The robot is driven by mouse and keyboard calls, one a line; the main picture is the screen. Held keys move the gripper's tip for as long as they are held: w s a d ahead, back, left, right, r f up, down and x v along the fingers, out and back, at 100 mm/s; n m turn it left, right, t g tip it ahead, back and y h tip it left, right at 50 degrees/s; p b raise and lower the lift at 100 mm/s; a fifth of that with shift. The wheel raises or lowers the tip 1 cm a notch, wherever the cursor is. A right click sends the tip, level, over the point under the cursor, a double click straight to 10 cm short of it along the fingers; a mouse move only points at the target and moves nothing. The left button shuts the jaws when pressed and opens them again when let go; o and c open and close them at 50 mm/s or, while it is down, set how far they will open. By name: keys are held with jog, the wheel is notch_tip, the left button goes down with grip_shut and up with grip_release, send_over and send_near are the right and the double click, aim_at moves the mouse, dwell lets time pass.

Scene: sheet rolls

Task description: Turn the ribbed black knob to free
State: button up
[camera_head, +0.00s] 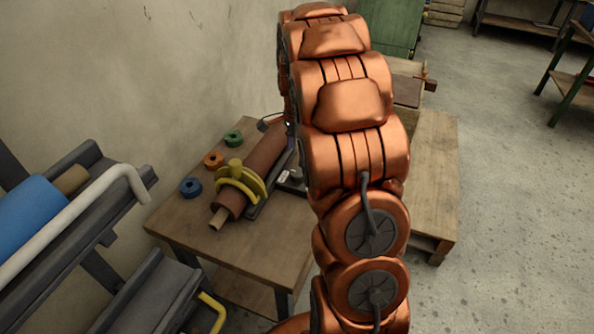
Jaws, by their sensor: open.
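I cannot make out the ribbed black knob for certain. A small dark device (291,184) with a pale patch sits on the wooden table, just left of my arm and partly hidden by it. A reddish-brown roll (262,156) with a lighter core lies on the table beside it, along a dark bar (257,207). A yellow ring-shaped piece with a handle (240,179) sits around the roll near its front end. My copper-coloured arm rises through the middle of the view, and my gripper is hidden behind it.
The wooden table (185,220) also holds blue (190,187), orange (213,159) and green (233,138) tape rings. A rack with a blue roll (28,212) and a white roll stands at left. A wooden pallet-like stand (434,185) is right of my arm. Open floor lies further right.

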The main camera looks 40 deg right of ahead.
aim_at(297, 172)
jog(key=shift+f+p, duration=1.2)
jog(key=shift+f, duration=2.8)
jog(key=shift+c, duration=0.2)
jog(key=c, duration=1.1)
jog(key=shift+c, duration=0.2)
